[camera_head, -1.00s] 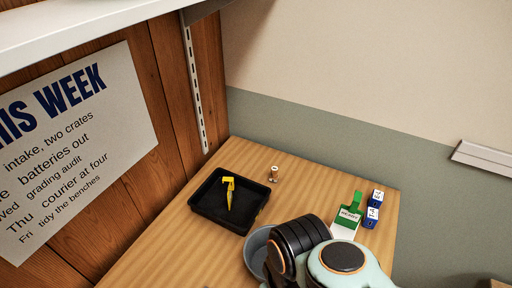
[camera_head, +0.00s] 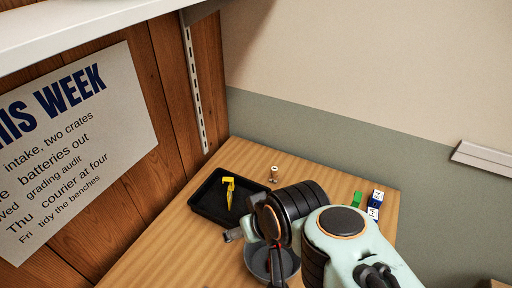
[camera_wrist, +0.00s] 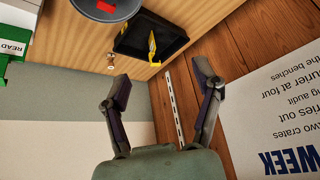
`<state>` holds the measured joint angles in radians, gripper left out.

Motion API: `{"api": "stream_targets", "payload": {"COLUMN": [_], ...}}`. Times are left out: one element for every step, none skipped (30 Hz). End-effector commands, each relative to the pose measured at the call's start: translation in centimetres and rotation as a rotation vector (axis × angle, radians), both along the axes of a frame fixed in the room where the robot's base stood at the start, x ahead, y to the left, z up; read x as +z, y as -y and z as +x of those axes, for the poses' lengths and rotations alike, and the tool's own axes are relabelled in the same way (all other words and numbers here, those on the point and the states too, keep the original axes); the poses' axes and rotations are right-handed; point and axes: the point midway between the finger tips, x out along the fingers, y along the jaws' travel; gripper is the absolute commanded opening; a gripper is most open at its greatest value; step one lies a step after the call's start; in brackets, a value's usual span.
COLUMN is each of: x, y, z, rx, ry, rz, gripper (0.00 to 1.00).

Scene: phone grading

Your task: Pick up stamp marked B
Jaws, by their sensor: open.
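My gripper (camera_head: 254,247) is over the front of the table, near the black tray and the grey bowl. In the wrist view my gripper (camera_wrist: 163,82) has its two fingers wide apart with nothing between them. The blue blocks do not show there.
A black tray (camera_head: 207,207) holds a yellow tool (camera_head: 230,190). A small brownish, white-topped piece (camera_head: 274,174) stands beside it. A grey bowl (camera_head: 256,263) is under my gripper. A green holder (camera_head: 357,198) is mostly hidden by my arm; its label shows in the wrist view (camera_wrist: 12,47).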

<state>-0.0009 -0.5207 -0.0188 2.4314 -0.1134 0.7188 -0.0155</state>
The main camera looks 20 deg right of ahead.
Motion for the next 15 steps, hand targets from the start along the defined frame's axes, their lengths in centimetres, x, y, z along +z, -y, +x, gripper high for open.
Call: {"api": "stream_targets", "payload": {"x": [1.4, 2.3, 3.4, 4.0, 4.5, 5.1, 5.3, 5.5, 5.5, 5.3, 4.9, 4.1, 3.2, 2.2, 0.4], "y": [0.2, 0.4, 0.7, 1.0, 1.3, 1.9, 2.3, 2.8, 3.6, 4.2, 4.9, 6.0, 6.8, 7.7, 8.9], "z": [2.9, 4.7, 7.3, 9.0, 10.7, 13.0, 14.7, 16.4, 18.7, 20.4, 22.2, 24.4, 25.9, 27.4, 29.1], "rx": [-0.013, -0.022, -0.035, -0.045, -0.056, -0.071, -0.083, -0.094, -0.111, -0.125, -0.137, -0.157, -0.171, -0.185, -0.205], "ry": [0.084, 0.139, 0.206, 0.25, 0.29, 0.34, 0.375, 0.409, 0.45, 0.476, 0.503, 0.532, 0.548, 0.562, 0.571], "rz": [0.003, 0.004, 0.005, 0.005, 0.005, 0.003, 0.0, -0.004, -0.008, -0.012, -0.016, -0.024, -0.029, -0.036, -0.044], "gripper": [0.65, 0.65, 0.65, 0.65, 0.65, 0.65, 0.65, 0.65, 0.65, 0.65, 0.65, 0.65, 0.65, 0.65, 0.65]}}
